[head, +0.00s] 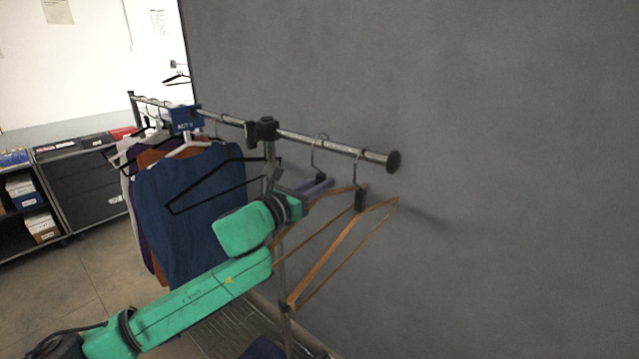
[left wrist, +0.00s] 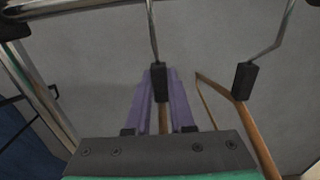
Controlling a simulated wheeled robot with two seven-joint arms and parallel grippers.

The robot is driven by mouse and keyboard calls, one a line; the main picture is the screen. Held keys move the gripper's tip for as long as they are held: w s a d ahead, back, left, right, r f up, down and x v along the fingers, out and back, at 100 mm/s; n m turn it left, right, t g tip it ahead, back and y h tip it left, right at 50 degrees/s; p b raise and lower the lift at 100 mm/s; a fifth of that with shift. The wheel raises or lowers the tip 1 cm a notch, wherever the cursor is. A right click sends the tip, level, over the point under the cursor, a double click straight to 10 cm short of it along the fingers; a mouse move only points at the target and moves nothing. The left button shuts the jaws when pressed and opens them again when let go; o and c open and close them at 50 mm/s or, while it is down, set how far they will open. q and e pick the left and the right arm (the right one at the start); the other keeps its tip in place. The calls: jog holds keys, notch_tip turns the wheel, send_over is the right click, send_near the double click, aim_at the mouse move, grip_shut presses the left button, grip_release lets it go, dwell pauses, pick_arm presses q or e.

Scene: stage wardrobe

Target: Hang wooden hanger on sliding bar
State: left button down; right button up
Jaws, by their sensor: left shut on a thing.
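My left gripper (head: 318,187) is shut on the neck of a wooden hanger (head: 314,233). My right gripper is not in view.
Dark clothes, including a blue garment (head: 190,205), and an empty black hanger (head: 215,188) hang left of the upright post (head: 281,290). A black end cap (head: 393,162) closes the bar. A grey wall (head: 480,120) stands close behind. Shelves (head: 85,180) stand far left.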

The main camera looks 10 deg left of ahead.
pick_arm(q)
jog(key=shift+f, duration=0.3)
jog(key=shift+r, duration=0.1)
jog(key=c, duration=0.7)
grip_release()
